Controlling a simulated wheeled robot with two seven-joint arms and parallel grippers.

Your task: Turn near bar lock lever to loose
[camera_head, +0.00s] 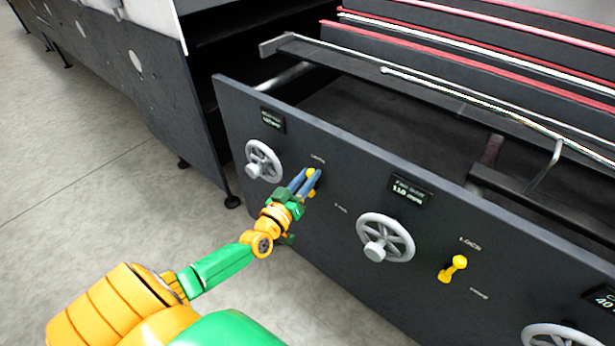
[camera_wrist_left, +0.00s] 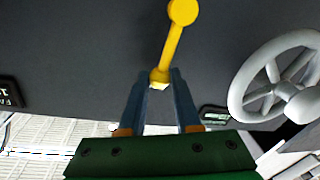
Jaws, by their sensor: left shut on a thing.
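A yellow lock lever (camera_head: 312,174) sits on the dark front panel (camera_head: 345,240), between two grey handwheels. My left gripper (camera_head: 305,183) reaches it from the front and its blue fingers are around the lever. In the left wrist view, the yellow lever (camera_wrist_left: 172,45) has a round knob end at the top, and its other end lies between the fingertips of my left gripper (camera_wrist_left: 159,77), which is shut on it. The fingers partly hide the lever in the head view. A second yellow lever (camera_head: 453,269) stands free further right, beside a LOCK label. My right gripper is not in view.
Grey handwheels stick out from the panel on the left (camera_head: 263,161), in the middle (camera_head: 386,238) and at the lower right (camera_head: 562,336). Small displays (camera_head: 411,190) sit above them. Rails and red-edged belts (camera_head: 480,62) run behind the panel. The floor (camera_head: 90,215) in front is clear.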

